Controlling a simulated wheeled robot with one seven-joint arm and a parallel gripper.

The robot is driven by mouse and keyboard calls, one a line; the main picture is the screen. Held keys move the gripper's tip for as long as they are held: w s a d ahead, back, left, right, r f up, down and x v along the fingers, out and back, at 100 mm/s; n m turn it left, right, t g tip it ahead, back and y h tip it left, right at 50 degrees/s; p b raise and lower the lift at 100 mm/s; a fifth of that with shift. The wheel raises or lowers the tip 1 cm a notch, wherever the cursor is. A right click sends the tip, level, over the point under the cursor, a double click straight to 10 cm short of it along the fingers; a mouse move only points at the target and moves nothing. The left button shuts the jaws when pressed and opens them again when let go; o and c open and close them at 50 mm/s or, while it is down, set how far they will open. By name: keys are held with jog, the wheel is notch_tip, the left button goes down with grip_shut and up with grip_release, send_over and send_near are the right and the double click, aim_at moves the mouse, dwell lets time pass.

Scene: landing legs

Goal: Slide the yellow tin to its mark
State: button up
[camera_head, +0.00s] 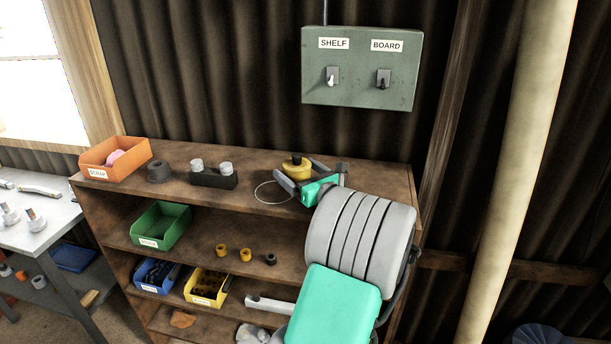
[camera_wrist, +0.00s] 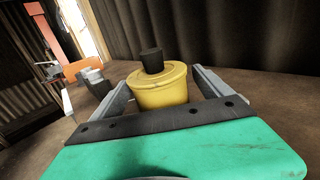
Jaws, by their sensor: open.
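The yellow tin (camera_head: 297,171) stands upright on the top of the shelf unit, with a black knob on its lid. In the wrist view the tin (camera_wrist: 160,92) is between the two grey fingers of my gripper (camera_wrist: 162,85). My gripper (camera_head: 300,178) is open around the tin in the head view, and I cannot tell whether either finger touches it. A thin pale ring mark (camera_head: 272,192) is drawn on the shelf top, to the left of the tin and nearer the front edge. The ring is empty.
On the shelf top to the left are a black block with two pale knobs (camera_head: 213,175), a dark grey ring (camera_head: 159,171) and an orange scrap bin (camera_head: 115,158). A green switch box (camera_head: 361,68) hangs on the wall above. Lower shelves hold a green bin (camera_head: 161,225) and small parts.

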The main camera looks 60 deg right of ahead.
jog(key=shift+x, duration=1.6)
jog(key=shift+c, duration=0.4)
jog(key=c, duration=1.6)
jog(key=shift+w+a+r+p, duration=0.15)
jog(key=shift+w+a+p, duration=0.1)
jog(key=shift+a+p, duration=0.3)
jog(key=w+a+p, duration=0.2)
jog(key=a, duration=0.1)
jog(key=shift+w+a, duration=0.1)
jog(key=shift+a, duration=0.05)
jog(key=shift+w+a, duration=0.4)
jog(key=shift+a, duration=0.2)
